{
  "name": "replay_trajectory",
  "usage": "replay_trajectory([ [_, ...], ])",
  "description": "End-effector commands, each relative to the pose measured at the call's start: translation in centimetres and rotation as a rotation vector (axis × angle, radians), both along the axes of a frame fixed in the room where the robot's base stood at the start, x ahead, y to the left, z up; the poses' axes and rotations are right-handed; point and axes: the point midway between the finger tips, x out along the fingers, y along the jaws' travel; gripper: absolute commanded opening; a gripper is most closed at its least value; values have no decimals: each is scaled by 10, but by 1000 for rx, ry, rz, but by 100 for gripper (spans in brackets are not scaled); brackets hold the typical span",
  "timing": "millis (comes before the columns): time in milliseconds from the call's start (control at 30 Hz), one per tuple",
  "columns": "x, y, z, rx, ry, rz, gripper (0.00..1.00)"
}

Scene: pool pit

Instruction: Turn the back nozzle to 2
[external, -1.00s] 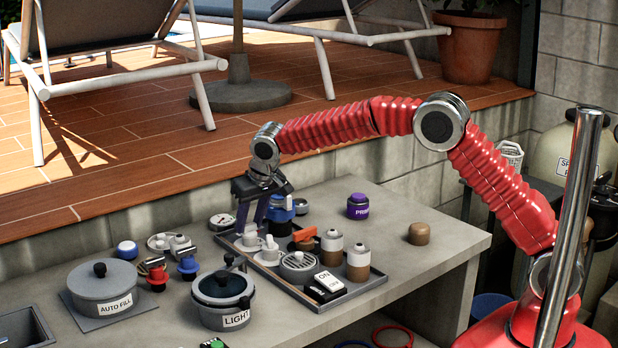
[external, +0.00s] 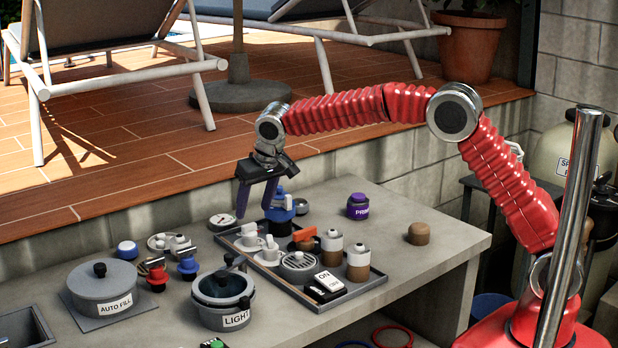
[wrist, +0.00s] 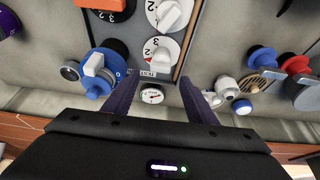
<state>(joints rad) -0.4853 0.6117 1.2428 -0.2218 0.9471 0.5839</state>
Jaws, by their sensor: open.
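Two white-faced nozzles with upright white handles sit on the left side of a dark tray. The back nozzle (external: 249,241) is nearer the deck; it also shows in the wrist view (wrist: 160,54), with small digits on its dial, including a 2. Its handle points down in the wrist picture; the exact digit it marks is unclear. The front nozzle (external: 267,255) stands beside it and shows higher in the wrist view (wrist: 171,14). My gripper (external: 254,211) is open and empty above the back of the tray. Its purple fingertips (wrist: 158,79) lie just behind the back nozzle, apart from it.
A blue valve (external: 279,214) with a white handle stands close to the right of the gripper. A round gauge (external: 222,222) lies behind the tray. Brown-and-white canisters (external: 331,252) and a grille (external: 298,263) share the tray. Red and blue valves (external: 156,278) stand left.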

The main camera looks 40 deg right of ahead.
Motion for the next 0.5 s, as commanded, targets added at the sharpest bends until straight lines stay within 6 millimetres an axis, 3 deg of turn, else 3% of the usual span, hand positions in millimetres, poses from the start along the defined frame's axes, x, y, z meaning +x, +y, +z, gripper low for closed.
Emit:
replay_trajectory([
  [300,-21,0,52,2,-3,0,52],
  [500,-29,0,71,1,-2,-1,52],
])
